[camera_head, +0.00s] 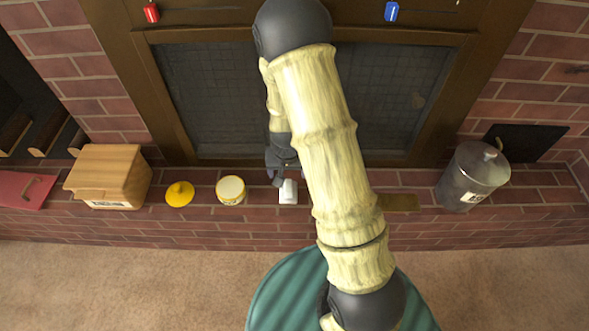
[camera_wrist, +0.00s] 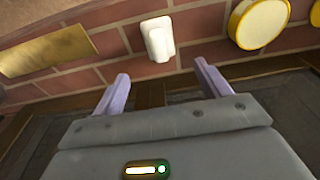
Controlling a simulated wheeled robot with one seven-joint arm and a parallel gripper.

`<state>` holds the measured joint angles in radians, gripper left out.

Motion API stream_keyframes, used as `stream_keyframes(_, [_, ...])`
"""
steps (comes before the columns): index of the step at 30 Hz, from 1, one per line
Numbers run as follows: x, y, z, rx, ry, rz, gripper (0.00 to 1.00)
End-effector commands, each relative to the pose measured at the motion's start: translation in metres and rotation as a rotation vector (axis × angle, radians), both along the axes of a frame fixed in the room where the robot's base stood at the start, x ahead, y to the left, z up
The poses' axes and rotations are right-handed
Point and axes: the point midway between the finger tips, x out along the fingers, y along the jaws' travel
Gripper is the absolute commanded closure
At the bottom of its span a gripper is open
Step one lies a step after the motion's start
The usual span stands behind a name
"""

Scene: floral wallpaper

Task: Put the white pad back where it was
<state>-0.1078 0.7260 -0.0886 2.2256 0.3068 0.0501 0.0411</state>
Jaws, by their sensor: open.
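The white pad (camera_head: 288,192) is a small white block lying on the brick ledge in front of the dark fireplace screen. It also shows in the wrist view (camera_wrist: 158,38), just ahead of the fingertips and between their lines. My gripper (camera_head: 279,176) is at the ledge, right beside the pad on its far side. In the wrist view its two lilac fingers (camera_wrist: 160,70) are spread apart with nothing between them, and a gap shows between them and the pad. My arm hides part of the ledge to the right of the pad.
Left of the pad stand a round yellow-rimmed tin (camera_head: 230,190), a yellow lid (camera_head: 180,193) and a wooden box (camera_head: 108,176). A brass plate (camera_head: 400,202) lies to the right, then a grey canister (camera_head: 472,176). The fireplace screen (camera_head: 220,95) rises behind.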

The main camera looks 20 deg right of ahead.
Motion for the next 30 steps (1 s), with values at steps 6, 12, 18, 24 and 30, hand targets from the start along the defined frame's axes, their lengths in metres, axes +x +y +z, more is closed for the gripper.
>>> stream_keyframes(6, [-0.019,0.003,0.063,0.026,-0.030,0.071,0.24])
stream_keyframes(12, [-0.053,0.002,0.121,0.029,-0.053,0.161,0.24])
stream_keyframes(18, [-0.096,-0.003,0.165,0.006,-0.074,0.247,0.24])
stream_keyframes(24, [-0.122,-0.006,0.184,-0.018,-0.081,0.297,0.24])
stream_keyframes(30, [-0.125,-0.007,0.185,-0.020,-0.078,0.301,0.24])
